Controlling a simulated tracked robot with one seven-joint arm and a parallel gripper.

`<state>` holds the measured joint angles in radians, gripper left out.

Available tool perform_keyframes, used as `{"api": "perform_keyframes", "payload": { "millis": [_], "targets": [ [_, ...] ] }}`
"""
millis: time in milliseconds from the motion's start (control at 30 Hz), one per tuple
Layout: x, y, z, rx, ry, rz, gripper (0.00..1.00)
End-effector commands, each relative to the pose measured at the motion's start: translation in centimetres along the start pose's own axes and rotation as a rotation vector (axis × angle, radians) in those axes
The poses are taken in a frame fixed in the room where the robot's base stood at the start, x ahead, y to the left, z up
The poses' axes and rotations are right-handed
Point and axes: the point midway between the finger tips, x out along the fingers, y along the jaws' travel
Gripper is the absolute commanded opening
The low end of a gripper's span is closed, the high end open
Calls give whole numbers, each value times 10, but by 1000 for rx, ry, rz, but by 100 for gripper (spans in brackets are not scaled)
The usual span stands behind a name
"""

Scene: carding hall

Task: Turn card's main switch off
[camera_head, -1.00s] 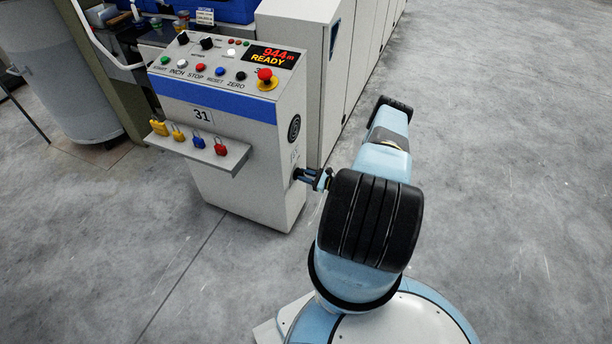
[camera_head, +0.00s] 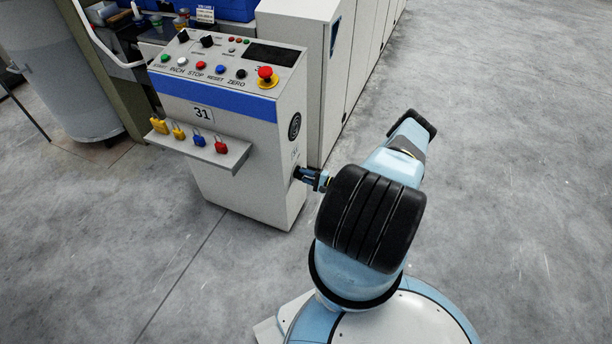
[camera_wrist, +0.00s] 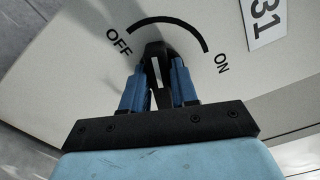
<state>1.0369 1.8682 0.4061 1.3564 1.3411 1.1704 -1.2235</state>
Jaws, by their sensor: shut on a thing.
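The card's main switch is on the right side face of the white control cabinet (camera_head: 247,195). In the wrist view the switch's black handle (camera_wrist: 153,52) sits between the OFF label (camera_wrist: 119,42) and the ON label (camera_wrist: 222,62), below a black arc. My gripper (camera_wrist: 157,78) is shut on this handle, with a blue finger on each side. The fingers hide part of it, so its exact angle is hard to read. In the head view my gripper (camera_head: 308,177) meets the cabinet side low down. The cabinet's display (camera_head: 272,54) is dark.
A red emergency button (camera_head: 266,74) and several coloured buttons are on the sloped top. Padlocks, including a red one (camera_head: 221,146), hang on a front shelf (camera_head: 236,158). White machine panels (camera_head: 340,70) stand behind. The floor to the right is clear.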

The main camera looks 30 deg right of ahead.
Motion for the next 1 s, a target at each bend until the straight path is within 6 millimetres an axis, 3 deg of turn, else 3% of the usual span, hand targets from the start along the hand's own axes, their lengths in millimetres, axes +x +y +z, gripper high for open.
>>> {"api": "perform_keyframes", "payload": {
  "millis": [500,1000],
  "targets": [
    [2,5,0,-321,0,1,0],
    [2,7,1,-374,-2,4,0]
  ]
}}
